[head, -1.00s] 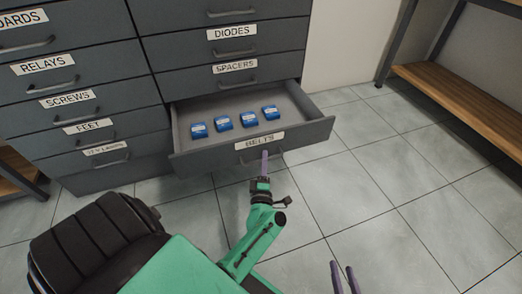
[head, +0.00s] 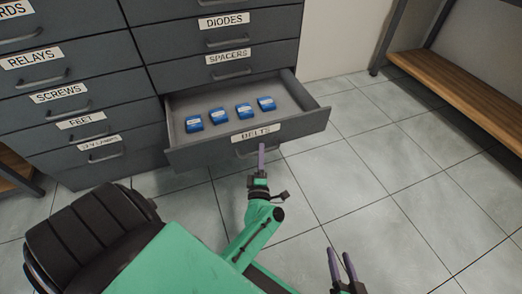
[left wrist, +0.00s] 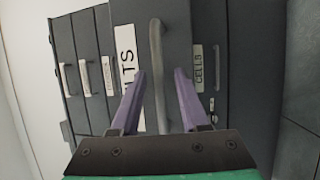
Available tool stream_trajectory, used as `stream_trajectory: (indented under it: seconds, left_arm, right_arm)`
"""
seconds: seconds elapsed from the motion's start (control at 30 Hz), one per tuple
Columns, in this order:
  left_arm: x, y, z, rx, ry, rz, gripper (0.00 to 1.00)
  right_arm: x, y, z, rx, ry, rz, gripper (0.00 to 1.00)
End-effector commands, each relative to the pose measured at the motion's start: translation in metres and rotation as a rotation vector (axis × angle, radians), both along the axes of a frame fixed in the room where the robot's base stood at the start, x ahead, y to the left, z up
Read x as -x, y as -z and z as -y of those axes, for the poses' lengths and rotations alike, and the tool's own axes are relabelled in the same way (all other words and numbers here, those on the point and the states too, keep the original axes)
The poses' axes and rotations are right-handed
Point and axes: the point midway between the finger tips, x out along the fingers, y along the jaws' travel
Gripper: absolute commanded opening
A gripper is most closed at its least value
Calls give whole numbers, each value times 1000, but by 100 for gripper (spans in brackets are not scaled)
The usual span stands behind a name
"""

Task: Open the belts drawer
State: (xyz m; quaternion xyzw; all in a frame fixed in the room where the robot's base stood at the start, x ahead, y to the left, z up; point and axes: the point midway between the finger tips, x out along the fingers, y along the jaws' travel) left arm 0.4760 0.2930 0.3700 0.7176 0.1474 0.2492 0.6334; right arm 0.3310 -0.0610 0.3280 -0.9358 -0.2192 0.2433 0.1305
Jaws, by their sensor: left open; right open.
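My left gripper (head: 262,150) is at the drawer front, by the handle. In the left wrist view the bar handle (left wrist: 157,70) runs lengthwise between the open, purple fingers of the left gripper (left wrist: 158,85), with gaps on both sides. My right gripper (head: 341,262) is open and empty, low in the head view, away from the drawer.
Closed drawers, among them Spacers (head: 229,57) and Diodes (head: 223,20), stack above. Another closed column, with Relays (head: 31,57), stands to the left. A shelf with a wooden board (head: 455,90) stands at the right. Tiled floor (head: 400,200) right of the drawer is clear.

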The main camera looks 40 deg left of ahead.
Motion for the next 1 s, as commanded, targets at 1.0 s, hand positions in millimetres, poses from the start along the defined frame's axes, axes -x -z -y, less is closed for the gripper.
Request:
stream_trajectory:
  seconds: [1.0]
  left_arm:
    - [46, 5, 62, -161, 184, -115, 45]
  right_arm:
    - [0, -16, 0, 9, -8, -13, 50]
